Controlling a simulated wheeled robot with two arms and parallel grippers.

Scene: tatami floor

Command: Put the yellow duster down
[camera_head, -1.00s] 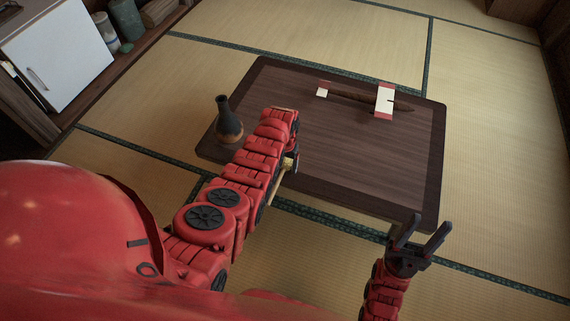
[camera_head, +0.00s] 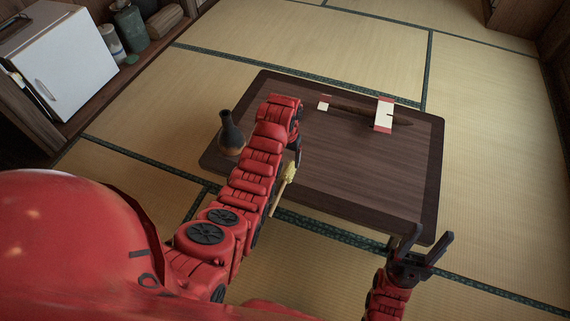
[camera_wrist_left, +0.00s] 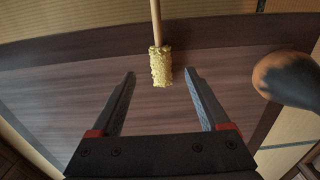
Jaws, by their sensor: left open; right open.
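The yellow duster (camera_head: 290,172) lies at the near edge of the low dark table (camera_head: 345,160). Its fluffy yellow head is toward the table and its pale handle points back toward me, past the border. My left gripper (camera_head: 297,152) is partly hidden behind its own red arm. In the left wrist view, my left gripper (camera_wrist_left: 159,74) is open with its fingers apart. The duster's head (camera_wrist_left: 160,66) shows between and beyond the fingertips, with no finger seen touching it. My right gripper (camera_head: 434,238) is open and empty at the table's near right corner.
A dark vase with a brown base (camera_head: 231,138) stands on the table's left; it shows at right in the left wrist view (camera_wrist_left: 287,80). A scroll-like stick with white and red paper (camera_head: 384,115) lies at the back. A white cabinet (camera_head: 70,60) is far left.

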